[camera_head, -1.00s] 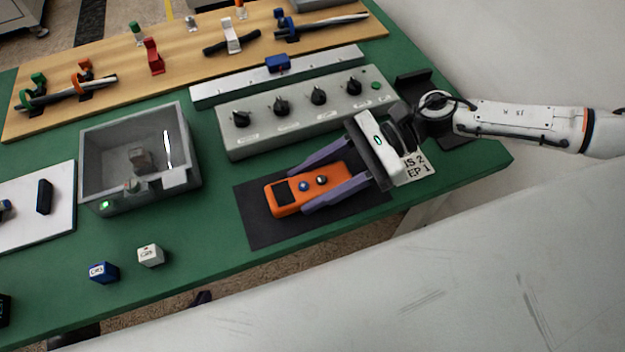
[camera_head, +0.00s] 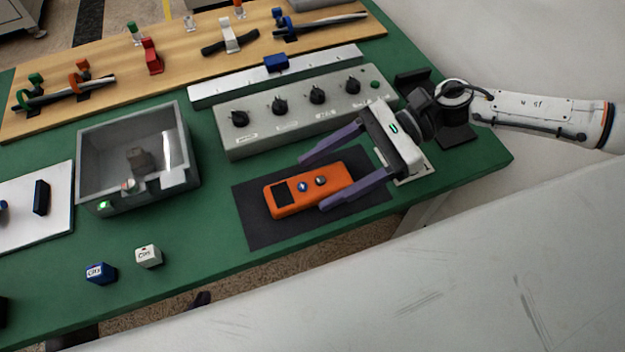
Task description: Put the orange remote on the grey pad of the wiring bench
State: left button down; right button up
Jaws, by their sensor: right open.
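The orange remote (camera_head: 300,194) lies flat on the dark grey pad (camera_head: 262,233) at the front right of the green wiring bench. Its dark screen is at its left end and two round buttons are near its middle. My right gripper (camera_head: 315,184) comes in from the right. Its purple fingers are spread open, one behind the remote and one along its front right edge. A gap shows between the far finger and the remote; whether the near finger touches it I cannot tell. My left gripper is not in view.
A grey control box with black knobs (camera_head: 229,138) stands behind the pad. A grey open bin (camera_head: 88,187) is to the left. A blue cube (camera_head: 101,273) and a white cube (camera_head: 148,256) sit at the front left. A wooden board (camera_head: 115,66) with clips lies at the back.

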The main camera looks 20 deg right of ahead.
jog(key=b+v, duration=0.1)
jog(key=v, duration=0.8)
